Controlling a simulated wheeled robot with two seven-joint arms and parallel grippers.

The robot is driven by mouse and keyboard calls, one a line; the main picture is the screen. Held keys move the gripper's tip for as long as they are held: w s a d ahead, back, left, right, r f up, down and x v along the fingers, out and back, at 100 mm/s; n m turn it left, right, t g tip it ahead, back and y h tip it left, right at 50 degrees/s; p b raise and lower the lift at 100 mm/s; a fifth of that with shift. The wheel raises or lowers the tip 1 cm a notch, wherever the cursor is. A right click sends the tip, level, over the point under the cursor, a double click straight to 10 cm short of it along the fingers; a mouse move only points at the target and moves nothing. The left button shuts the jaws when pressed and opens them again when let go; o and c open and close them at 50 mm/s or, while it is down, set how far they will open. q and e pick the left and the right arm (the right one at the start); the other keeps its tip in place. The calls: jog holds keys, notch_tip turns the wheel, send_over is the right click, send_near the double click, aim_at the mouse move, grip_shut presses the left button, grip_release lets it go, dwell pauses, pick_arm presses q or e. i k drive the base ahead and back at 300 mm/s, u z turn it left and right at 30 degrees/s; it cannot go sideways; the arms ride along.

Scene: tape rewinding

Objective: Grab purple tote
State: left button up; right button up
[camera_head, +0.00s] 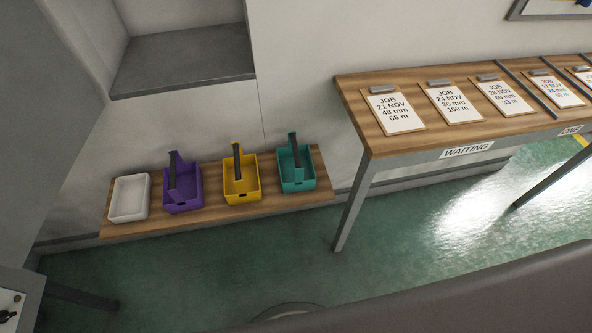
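The purple tote (183,201) stands upright on a low wooden shelf (215,216) against the wall, left of centre. It is an open box with a dark grip on its raised handle. It sits between a white tray on its left and a yellow tote on its right, with small gaps. No gripper touches it. Neither of my grippers shows in the head view.
A white tray (129,198), a yellow tote (242,188) and a teal tote (297,177) share the shelf. A taller wooden table (400,146) marked WAITING, with several job cards, stands to the right. Green floor (200,280) before the shelf is clear.

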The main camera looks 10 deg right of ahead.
aim_at(183, 190)
jog(key=z, duration=0.05)
jog(key=k, duration=0.5)
jog(key=z, duration=1.8)
jog(key=i, duration=1.75)
jog(key=u, duration=2.45)
